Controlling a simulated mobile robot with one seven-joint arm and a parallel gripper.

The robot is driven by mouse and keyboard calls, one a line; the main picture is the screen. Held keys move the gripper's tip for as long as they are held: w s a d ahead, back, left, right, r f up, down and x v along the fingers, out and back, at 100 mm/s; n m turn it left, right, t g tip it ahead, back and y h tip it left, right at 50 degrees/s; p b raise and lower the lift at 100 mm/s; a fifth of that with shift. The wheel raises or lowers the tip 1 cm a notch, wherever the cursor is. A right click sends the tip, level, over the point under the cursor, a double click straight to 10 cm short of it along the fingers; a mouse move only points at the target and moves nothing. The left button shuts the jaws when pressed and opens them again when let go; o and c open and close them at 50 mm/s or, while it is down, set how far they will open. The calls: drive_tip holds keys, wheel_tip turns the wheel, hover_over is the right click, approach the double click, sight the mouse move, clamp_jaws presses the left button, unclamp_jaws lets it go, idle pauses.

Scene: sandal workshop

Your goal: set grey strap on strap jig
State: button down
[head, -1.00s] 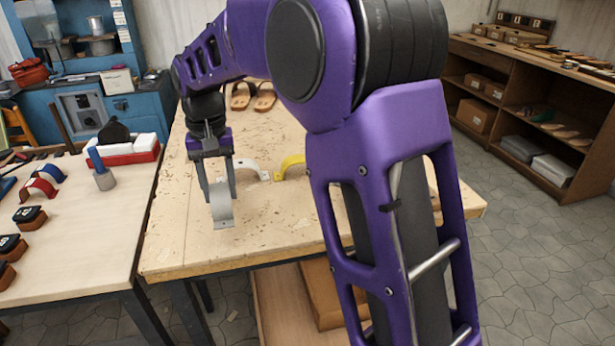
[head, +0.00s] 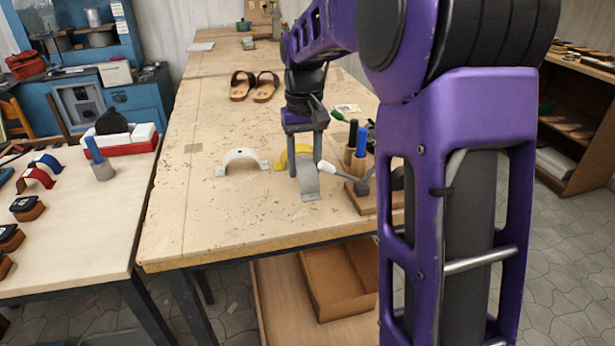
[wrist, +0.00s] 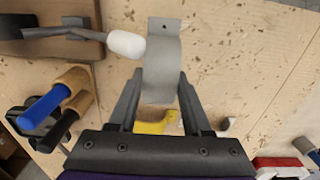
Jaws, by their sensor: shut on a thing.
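My gripper (head: 305,168) is shut on the grey strap (head: 308,186), a curved band with a flat, holed end tab. In the wrist view the strap (wrist: 163,60) sits between both fingers, tab away from me. It hangs over the table; whether it touches the wood I cannot tell. A wooden base (head: 372,200) with a dark lever and white rounded tip (head: 326,167) is just right of it, possibly the strap jig. In the wrist view the white tip (wrist: 127,44) lies close beside the strap's left edge; contact is unclear.
A white arched strap (head: 242,160) and a yellow strap (head: 280,160) stand left of and behind my gripper. Sandals (head: 254,86) lie further back. The table's front left is clear.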

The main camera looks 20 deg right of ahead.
sight(308, 177)
drive_tip(key=shift+d+f+b, duration=0.2)
drive_tip(key=shift+f, duration=0.7)
drive_tip(key=shift+d+f+b, duration=0.15)
drive_tip(key=shift+f+b, duration=0.05)
drive_tip(key=shift+f, duration=0.65)
drive_tip(key=shift+f, duration=0.1)
drive_tip(key=shift+c, duration=1.7)
unclamp_jaws()
